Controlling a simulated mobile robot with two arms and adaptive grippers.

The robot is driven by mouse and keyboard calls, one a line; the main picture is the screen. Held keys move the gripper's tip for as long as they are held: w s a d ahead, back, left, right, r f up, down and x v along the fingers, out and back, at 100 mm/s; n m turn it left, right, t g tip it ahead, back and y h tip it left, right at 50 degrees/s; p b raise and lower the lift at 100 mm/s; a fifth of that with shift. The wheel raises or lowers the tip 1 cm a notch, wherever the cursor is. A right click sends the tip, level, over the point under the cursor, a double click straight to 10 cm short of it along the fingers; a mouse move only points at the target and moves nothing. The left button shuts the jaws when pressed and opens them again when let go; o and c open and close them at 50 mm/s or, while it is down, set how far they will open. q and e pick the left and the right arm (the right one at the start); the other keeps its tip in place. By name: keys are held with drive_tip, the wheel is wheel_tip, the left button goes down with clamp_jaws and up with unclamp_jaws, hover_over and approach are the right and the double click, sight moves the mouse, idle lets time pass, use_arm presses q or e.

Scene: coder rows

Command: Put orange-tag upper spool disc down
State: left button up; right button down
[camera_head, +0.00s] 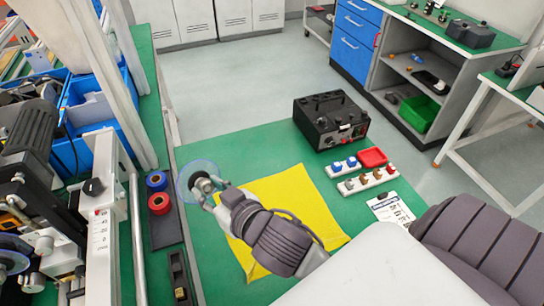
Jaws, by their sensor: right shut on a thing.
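My right gripper (208,190) reaches in from the lower right and is shut on a clear, bluish spool disc (184,171) with a grey hub. The disc is above the left edge of the green mat, beside the yellow cloth (290,195). I cannot make out an orange tag on it. My left gripper is not in view.
A black device (330,118) stands at the back of the green mat (225,155). Blue and red rolls (159,204) are left of the disc.

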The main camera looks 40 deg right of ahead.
drive_tip(key=s+a+f+n+g+b, duration=0.1)
drive_tip(key=s+a+f+g, duration=0.1)
drive_tip(key=a+f+g, duration=0.35)
drive_tip(key=s+d+f+m+g+h+b, duration=0.1)
drive_tip(key=s+d+g, duration=0.35)
drive_tip(key=d, duration=0.25)
drive_tip(key=s+d+g+h, duration=0.1)
drive_tip(key=s+d+g, duration=0.35)
drive_tip(key=d, duration=0.25)
drive_tip(key=w+f, duration=0.2)
drive_tip(key=w, duration=0.1)
drive_tip(key=w+f, duration=0.2)
drive_tip(key=w, duration=0.2)
drive_tip(key=w+f, duration=0.2)
drive_tip(key=w, duration=0.1)
drive_tip(key=shift+w+a+f, duration=0.2)
drive_tip(key=shift+w+f, duration=0.15)
drive_tip(key=shift+f, duration=0.05)
drive_tip(key=shift+f+p, duration=0.5)
drive_tip(key=shift+f, duration=1.5)
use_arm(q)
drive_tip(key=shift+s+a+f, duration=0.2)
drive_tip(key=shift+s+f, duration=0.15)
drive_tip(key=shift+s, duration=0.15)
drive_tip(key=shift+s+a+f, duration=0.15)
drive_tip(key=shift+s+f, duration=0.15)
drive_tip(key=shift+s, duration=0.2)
use_arm(e)
drive_tip(key=shift+s+f, duration=0.1)
